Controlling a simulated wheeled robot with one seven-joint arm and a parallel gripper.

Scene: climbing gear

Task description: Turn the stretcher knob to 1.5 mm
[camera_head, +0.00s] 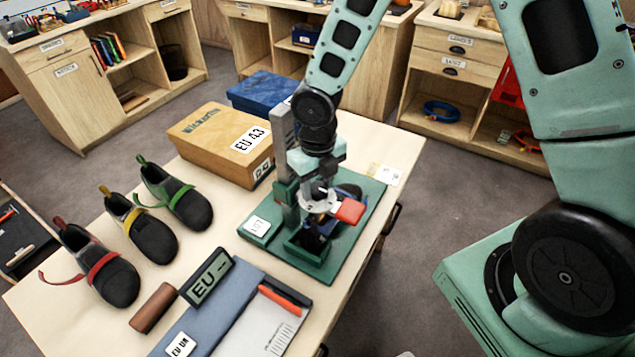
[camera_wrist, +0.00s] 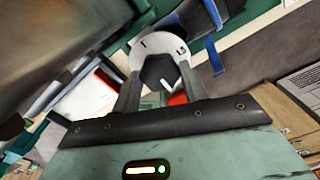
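The shoe stretcher stands on a green base (camera_head: 350,250) on the table, with a dark shoe partly visible in it. Its white dial (camera_head: 312,207) lies under my gripper (camera_head: 320,190), beside a red part (camera_head: 349,211). In the wrist view the dial (camera_wrist: 135,52) shows the marks 1 and 1.5. The dark, faceted stretcher knob (camera_wrist: 157,69) has a short white line on its lower right, away from both marks. My gripper (camera_wrist: 161,72) has one finger on each side of the knob, and both appear to touch it. The far sides of the fingers are hidden.
Three shoes with red, yellow and green straps (camera_head: 180,198) stand at left on the table. A cardboard box (camera_head: 215,143) and a blue box (camera_head: 262,92) stand behind. An EU display (camera_head: 208,278), a brown roller (camera_head: 153,308) and a clipboard (camera_head: 268,325) lie in front.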

